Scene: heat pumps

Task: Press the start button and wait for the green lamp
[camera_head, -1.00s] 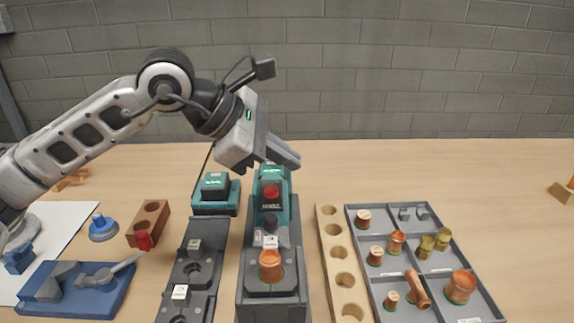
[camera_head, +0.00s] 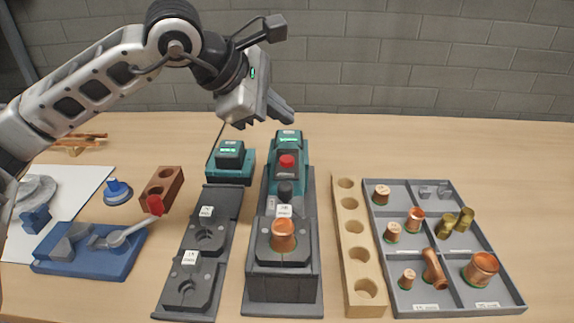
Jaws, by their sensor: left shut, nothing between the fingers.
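The teal press machine (camera_head: 290,148) stands at mid-table with a green-lit display on its top. A red button (camera_head: 287,161) is on its front face, in plain view. A copper fitting (camera_head: 283,236) sits upright in the dark block at the machine's front. My left gripper (camera_head: 280,108) is shut and empty. In the picture it is just above the machine's top and appears clear of the red button. A separate green lamp cannot be told apart from the lit display. My right gripper is not in view.
A second teal unit (camera_head: 231,160) with a green display stands left of the machine, behind dark jaw holders (camera_head: 190,288). A wooden block with holes (camera_head: 352,245) and a grey tray (camera_head: 400,188) of copper and brass fittings stand right. A blue tool (camera_head: 88,262) lies left.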

